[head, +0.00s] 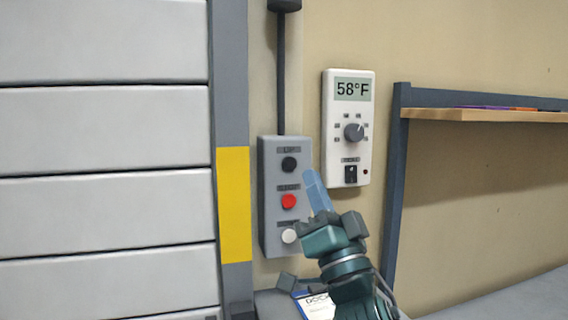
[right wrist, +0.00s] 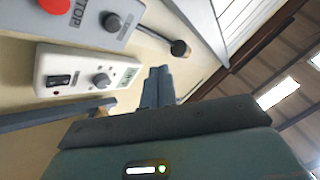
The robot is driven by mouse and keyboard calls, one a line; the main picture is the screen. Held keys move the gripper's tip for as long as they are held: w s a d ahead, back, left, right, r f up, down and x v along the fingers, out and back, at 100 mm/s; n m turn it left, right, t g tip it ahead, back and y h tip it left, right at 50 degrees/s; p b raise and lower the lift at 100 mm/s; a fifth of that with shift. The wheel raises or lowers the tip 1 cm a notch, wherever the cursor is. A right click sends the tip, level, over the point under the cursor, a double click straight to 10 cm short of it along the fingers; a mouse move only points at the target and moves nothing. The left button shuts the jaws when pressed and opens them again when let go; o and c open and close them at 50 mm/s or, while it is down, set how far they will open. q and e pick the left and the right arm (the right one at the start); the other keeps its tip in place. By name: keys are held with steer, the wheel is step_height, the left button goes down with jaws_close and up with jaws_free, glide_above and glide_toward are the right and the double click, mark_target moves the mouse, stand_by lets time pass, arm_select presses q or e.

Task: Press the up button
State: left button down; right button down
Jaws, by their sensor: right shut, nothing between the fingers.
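A grey control box (head: 268,190) is fixed to the wall, with a black button (head: 290,164) at the top, a red button (head: 289,201) in the middle and a white button (head: 289,236) at the bottom. The small labels are too blurred to read in the head view; the red one reads STOP in the right wrist view. My right gripper (head: 313,178) is shut and empty, its blue fingertips just right of the box between the black and red button heights. In the right wrist view the fingers (right wrist: 158,85) point away, apart from the black button (right wrist: 113,22). My left gripper is out of view.
A white thermostat (head: 340,125) reading 58°F is on the wall right of the box. A shelf (head: 480,115) is farther right. A roller door (head: 100,130) with a grey and yellow post (head: 234,200) is left. A cable (head: 281,80) runs up from the box.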

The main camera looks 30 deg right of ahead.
mark_target(289, 164)
steer(key=w, duration=0.2)
steer(key=w+d+b, duration=0.1)
steer(key=w, duration=0.2)
steer(key=w+d, duration=0.1)
steer(key=w, duration=0.2)
steer(key=shift+w, duration=0.1)
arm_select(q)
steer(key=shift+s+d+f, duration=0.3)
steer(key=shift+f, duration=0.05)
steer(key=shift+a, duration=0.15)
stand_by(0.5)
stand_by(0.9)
arm_select(e)
steer(key=shift+w, duration=0.15)
stand_by(0.4)
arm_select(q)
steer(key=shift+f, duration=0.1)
arm_select(e)
steer(key=shift+w+d, duration=0.15)
steer(key=shift+w, duration=0.15)
